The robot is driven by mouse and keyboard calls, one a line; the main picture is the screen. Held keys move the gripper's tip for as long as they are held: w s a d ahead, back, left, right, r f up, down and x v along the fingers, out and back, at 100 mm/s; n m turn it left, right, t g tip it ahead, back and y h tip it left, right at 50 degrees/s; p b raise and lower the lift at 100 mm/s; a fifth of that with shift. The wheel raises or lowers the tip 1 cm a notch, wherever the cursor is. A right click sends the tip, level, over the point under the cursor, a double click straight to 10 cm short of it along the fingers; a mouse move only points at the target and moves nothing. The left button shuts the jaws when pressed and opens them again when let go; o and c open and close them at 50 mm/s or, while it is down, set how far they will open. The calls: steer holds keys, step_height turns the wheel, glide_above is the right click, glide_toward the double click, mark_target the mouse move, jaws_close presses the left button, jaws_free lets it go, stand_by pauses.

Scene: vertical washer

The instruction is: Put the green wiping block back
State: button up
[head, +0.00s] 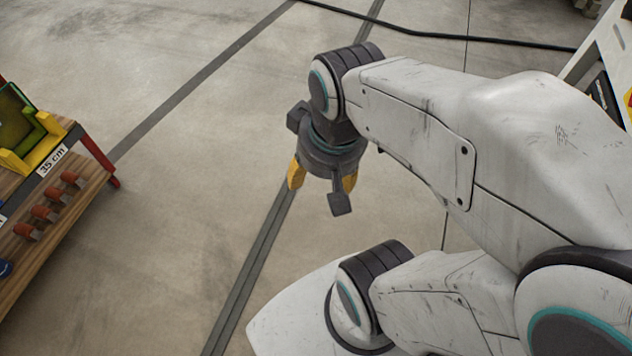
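My gripper (323,180) hangs over the bare floor near the middle of the head view, pointing down. Its two yellow fingers show apart on either side of the dark gripper body, and I see nothing held between them. The space right below the body is partly hidden. At the left edge, a green piece (44,124) sits by a yellow holder (30,150) on top of a rack. It may be the green wiping block, but I cannot tell for sure. My gripper is well to the right of it, not touching it.
The rack has a wooden lower shelf (50,262) with several red-brown pegs, a "35 cm" label (52,161) and a red leg (98,155). A black cable (450,36) crosses the floor at the back. White equipment (605,50) stands at the upper right. The floor between is clear.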

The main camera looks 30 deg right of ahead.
steer(key=shift+s+a+f+n, duration=0.15)
steer(key=shift+s+a+n, duration=0.6)
steer(key=shift+a+n, duration=0.25)
steer(key=w+p+v, duration=0.2)
steer(key=p+v, duration=0.6)
steer(key=shift+d+r+t, duration=0.2)
steer(key=shift+r+t, duration=0.1)
steer(key=shift+r, duration=0.2)
steer(key=shift+s, duration=0.15)
